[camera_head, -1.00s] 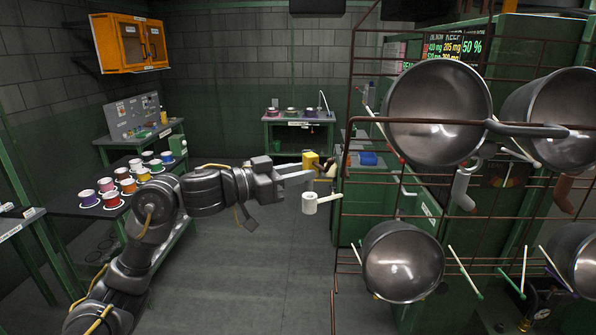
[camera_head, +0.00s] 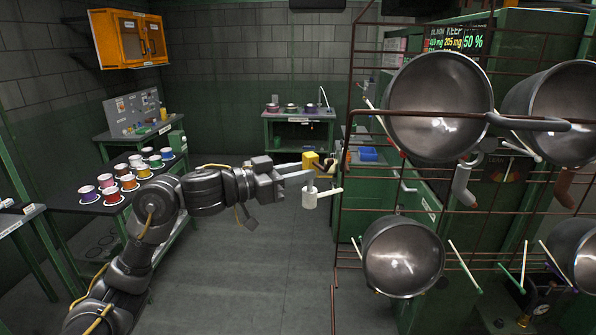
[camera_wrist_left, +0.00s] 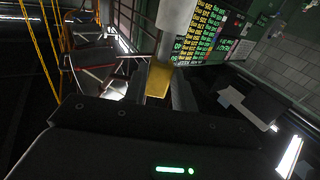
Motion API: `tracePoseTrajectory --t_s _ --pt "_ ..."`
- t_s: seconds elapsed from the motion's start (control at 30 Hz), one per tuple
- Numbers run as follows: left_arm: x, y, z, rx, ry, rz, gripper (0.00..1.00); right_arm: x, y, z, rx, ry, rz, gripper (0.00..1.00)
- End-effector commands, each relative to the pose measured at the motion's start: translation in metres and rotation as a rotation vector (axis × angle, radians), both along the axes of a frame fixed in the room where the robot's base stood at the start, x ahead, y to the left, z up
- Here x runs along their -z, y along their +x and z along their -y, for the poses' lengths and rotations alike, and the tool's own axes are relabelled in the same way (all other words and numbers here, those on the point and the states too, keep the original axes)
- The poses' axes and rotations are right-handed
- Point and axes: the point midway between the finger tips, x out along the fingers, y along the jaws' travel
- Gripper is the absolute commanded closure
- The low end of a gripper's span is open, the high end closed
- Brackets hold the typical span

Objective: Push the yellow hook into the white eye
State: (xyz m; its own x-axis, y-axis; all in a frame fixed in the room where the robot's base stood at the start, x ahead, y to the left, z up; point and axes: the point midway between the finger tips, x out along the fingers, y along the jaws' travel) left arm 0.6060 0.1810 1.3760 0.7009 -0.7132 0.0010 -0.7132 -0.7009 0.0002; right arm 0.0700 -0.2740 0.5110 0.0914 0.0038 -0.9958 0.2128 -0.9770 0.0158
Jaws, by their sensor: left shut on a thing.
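My left gripper (camera_head: 302,176) reaches in from the left, its fingers pointing right toward the rack. A yellow block (camera_head: 310,160), which I take as the yellow hook's body, is at its fingertips. In the left wrist view the yellow part (camera_wrist_left: 160,78) is between the fingers, which are shut on it. A white cylinder (camera_head: 312,200), which I take as the white eye, is just below the fingertips with a white rod to its right. A white cylinder (camera_wrist_left: 175,14) also shows beyond the yellow part in the wrist view. Whether hook and eye engage is unclear. My right gripper is out of view.
A rusty wire rack (camera_head: 345,130) stands to the right of the gripper. It carries several steel pots (camera_head: 437,105) and projecting pegs. A table with several coloured cups (camera_head: 112,195) stands at the left. The floor (camera_head: 250,275) below the arm is clear.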

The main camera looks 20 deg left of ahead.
Motion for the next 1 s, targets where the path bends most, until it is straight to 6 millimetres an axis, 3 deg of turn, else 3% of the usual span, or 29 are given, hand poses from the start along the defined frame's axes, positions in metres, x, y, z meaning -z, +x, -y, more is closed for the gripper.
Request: tracePoseTrajectory --t_s 1.0 --pt "0.026 0.000 0.000 0.000 0.000 0.000 0.98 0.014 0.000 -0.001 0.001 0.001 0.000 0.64"
